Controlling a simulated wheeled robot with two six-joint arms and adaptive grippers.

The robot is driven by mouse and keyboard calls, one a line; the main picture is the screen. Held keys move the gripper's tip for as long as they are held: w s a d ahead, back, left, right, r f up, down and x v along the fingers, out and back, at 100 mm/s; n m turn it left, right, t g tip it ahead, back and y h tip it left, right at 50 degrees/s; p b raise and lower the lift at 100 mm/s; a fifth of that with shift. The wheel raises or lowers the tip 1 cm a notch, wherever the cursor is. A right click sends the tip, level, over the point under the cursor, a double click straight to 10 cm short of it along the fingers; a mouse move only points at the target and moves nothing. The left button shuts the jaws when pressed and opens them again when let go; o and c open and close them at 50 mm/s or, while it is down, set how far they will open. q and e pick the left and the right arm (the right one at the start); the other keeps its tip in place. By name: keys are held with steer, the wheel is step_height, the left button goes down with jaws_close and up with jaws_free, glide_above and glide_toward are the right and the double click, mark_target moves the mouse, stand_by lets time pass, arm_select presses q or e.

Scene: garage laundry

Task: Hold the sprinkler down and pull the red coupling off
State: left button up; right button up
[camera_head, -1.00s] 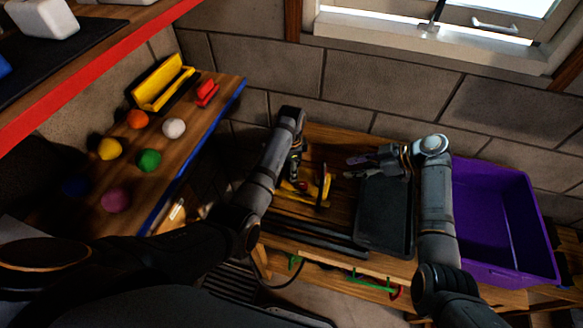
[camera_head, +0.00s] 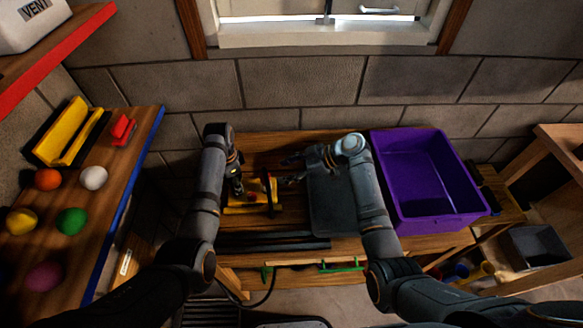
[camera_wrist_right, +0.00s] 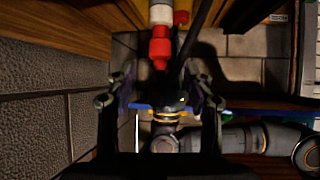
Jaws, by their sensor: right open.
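The yellow sprinkler (camera_head: 243,208) lies on the wooden bench, left of the dark tray. My left gripper (camera_head: 237,187) points down at it from the left; its fingertips are too dark to judge. My right gripper (camera_head: 288,181) is open and empty, just right of the sprinkler and pointing left. In the right wrist view the red coupling (camera_wrist_right: 160,47) shows beyond the open fingers (camera_wrist_right: 160,103), near the picture's top middle, joined to a pale piece. The coupling is not clearly distinguishable in the head view.
A brick wall (camera_head: 300,83) closes off the back. A left-hand shelf (camera_head: 112,178) holds several coloured balls and a red clip (camera_head: 122,130).

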mark_target(265, 177)
steer(key=x, duration=0.8)
steer(key=shift+a+f, duration=0.15)
steer(key=shift+a, duration=0.15)
jaws_close()
